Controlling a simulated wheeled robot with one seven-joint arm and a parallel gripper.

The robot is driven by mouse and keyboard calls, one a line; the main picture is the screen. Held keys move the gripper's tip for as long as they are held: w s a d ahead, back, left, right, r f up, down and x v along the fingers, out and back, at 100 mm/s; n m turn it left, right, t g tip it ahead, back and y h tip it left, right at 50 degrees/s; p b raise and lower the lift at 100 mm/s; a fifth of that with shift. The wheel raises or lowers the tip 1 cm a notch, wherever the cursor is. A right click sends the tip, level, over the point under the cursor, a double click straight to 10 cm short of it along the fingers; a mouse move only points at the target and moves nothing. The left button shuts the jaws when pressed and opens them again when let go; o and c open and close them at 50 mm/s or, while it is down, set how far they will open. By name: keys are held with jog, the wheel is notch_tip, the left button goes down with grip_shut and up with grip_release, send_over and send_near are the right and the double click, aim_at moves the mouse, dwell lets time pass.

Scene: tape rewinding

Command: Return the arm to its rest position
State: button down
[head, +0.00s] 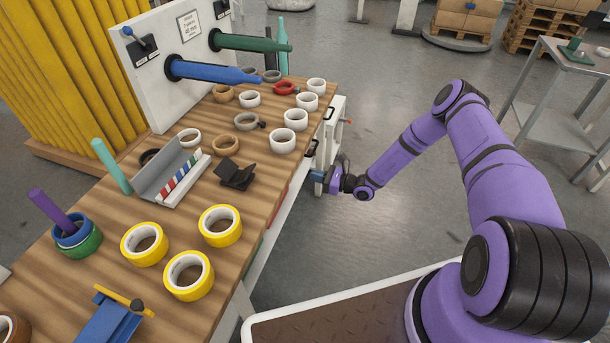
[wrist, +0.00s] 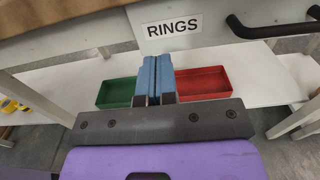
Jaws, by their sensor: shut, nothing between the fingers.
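My purple arm reaches out from the lower right in the head view and bends down to the bench's right side. My gripper (head: 317,176) is at the bench's side edge, below the top. In the wrist view its two blue fingers (wrist: 154,78) are together with nothing between them. They point toward the bench side under a label reading RINGS (wrist: 172,28). I cannot tell whether they touch the bench.
The wooden bench top (head: 200,243) carries yellow tape rolls (head: 221,226), white rolls and a grey holder (head: 170,177). Below are a green bin (wrist: 117,92) and a red bin (wrist: 203,82). A dark drawer handle (wrist: 272,29) sticks out. Open floor (head: 385,220) lies right of the bench.

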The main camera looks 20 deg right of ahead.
jog(key=v, duration=0.8)
jog(key=s+a+r+n+g+h, duration=0.15)
jog(key=s+r+n+g, duration=0.35)
jog(key=r, duration=0.8)
jog(key=a+r+n+g+h, duration=0.1)
jog(key=r+n+g+h, duration=0.15)
jog(key=r+n, duration=0.7)
jog(key=s+a+r+n+g+h, duration=0.1)
jog(key=s+r+n+g+h, duration=0.2)
jog(key=r, duration=1.3)
jog(key=s+r+n+t+h, duration=0.1)
jog(key=s+r+n+h, duration=0.35)
jog(key=s+r, duration=1)
jog(key=s+d+r+n+t+h, duration=0.1)
jog(key=s+r+t, duration=0.1)
jog(key=s, duration=0.5)
jog(key=s+d+r+n+t+h, duration=0.1)
jog(key=s+d+r+t+h, duration=0.1)
jog(key=s+r, duration=0.2)
jog(key=shift+s+d+r+n+t, duration=0.3)
jog(key=shift+s+n+t, duration=0.1)
jog(key=shift+s, duration=1.2)
jog(key=shift+h, duration=0.25)
